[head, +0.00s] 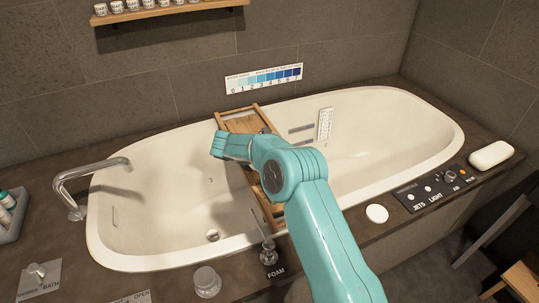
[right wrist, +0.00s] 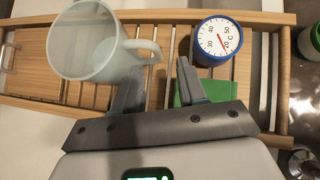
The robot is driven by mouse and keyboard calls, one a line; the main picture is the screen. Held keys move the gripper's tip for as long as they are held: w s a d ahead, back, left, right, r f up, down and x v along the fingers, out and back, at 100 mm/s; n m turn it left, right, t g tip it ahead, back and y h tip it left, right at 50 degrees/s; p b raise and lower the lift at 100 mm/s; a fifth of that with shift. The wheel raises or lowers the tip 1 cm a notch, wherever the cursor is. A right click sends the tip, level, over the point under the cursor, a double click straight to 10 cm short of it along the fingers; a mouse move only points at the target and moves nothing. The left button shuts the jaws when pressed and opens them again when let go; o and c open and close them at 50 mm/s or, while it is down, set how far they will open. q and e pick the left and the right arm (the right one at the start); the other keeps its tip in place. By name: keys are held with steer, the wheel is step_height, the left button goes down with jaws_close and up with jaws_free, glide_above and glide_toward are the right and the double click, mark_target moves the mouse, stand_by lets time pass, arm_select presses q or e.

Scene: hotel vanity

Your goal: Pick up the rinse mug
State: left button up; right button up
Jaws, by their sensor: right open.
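The rinse mug (right wrist: 88,48), pale and translucent, stands on a slatted wooden bath tray (right wrist: 35,75) at the upper left of the right wrist view. Its handle (right wrist: 157,50) points right. My right gripper (right wrist: 160,78) is open, its two fingers pointing toward the handle; the left finger appears close to the mug's side. Nothing is held between the fingers. I cannot tell whether a finger touches the mug. In the head view my right arm covers the middle of the tray (head: 238,122), and the mug is hidden there. My left gripper is in neither view.
A blue-rimmed round thermometer (right wrist: 217,38) stands right of the fingers, with a green item (right wrist: 210,90) beside it. The tray spans a white bathtub (head: 400,115). A chrome faucet (head: 85,178) is at left; a white soap-like block (head: 491,155) lies right.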

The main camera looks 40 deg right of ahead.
steer(key=x, duration=0.4)
steer(key=shift+w+f, duration=0.1)
steer(key=shift+f, duration=0.1)
steer(key=shift+a+r, duration=0.1)
jaws_close()
